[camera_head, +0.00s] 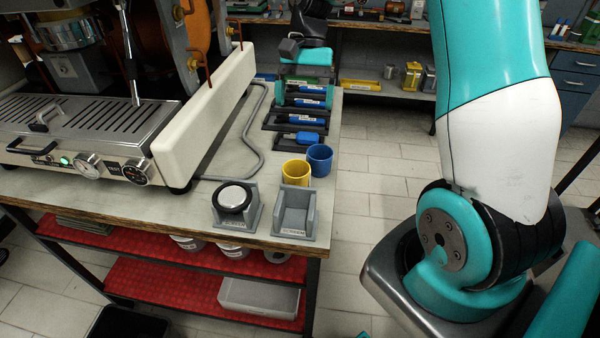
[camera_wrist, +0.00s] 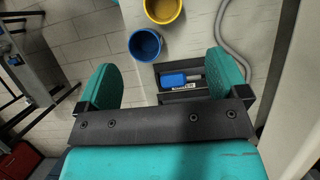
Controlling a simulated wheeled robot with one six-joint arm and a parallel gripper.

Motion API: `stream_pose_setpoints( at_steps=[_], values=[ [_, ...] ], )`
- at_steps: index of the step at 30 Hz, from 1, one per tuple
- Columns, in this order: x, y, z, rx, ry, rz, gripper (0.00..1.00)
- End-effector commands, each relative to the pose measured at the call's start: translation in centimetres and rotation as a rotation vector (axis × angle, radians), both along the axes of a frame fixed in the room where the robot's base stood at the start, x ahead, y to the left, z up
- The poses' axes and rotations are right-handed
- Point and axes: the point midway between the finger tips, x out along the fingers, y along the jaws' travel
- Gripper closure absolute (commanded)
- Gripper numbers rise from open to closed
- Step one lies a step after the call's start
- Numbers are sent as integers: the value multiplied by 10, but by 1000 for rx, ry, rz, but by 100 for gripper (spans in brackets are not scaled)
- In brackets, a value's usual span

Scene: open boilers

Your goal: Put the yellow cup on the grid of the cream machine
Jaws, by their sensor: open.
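The yellow cup (camera_head: 296,174) stands upright near the right edge of the workbench, beside the blue cup (camera_head: 319,160). In the wrist view the yellow cup (camera_wrist: 163,9) is cut by the top edge, with the blue cup (camera_wrist: 146,44) nearer my gripper. The cream machine (camera_head: 205,120) stands at the left of the bench; its slotted metal grid (camera_head: 118,117) is bare at the front. My gripper (camera_wrist: 166,78) is open and empty, its two teal fingers wide apart above the bench. It is beyond the cups in the head view, apart from both.
A rack with blue-handled tools (camera_head: 306,103) lies behind the cups, partly below my gripper. Two grey holders (camera_head: 295,212) stand at the front bench edge, the left one bearing a round black-rimmed tool (camera_head: 233,197). A grey hose (camera_head: 259,145) curves beside the machine.

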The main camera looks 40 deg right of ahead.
Motion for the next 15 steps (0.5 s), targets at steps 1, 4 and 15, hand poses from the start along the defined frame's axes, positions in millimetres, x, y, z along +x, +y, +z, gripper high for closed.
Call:
stream_pose_setpoints(
  at_steps=[1, 4, 15],
  values=[
    [-1, 5, -7, 1, 6, 2, 8],
    [-6, 17, -24, 1, 8, 14, 8],
    [-26, 44, -95, 0, 4, 25, 8]
  ],
)
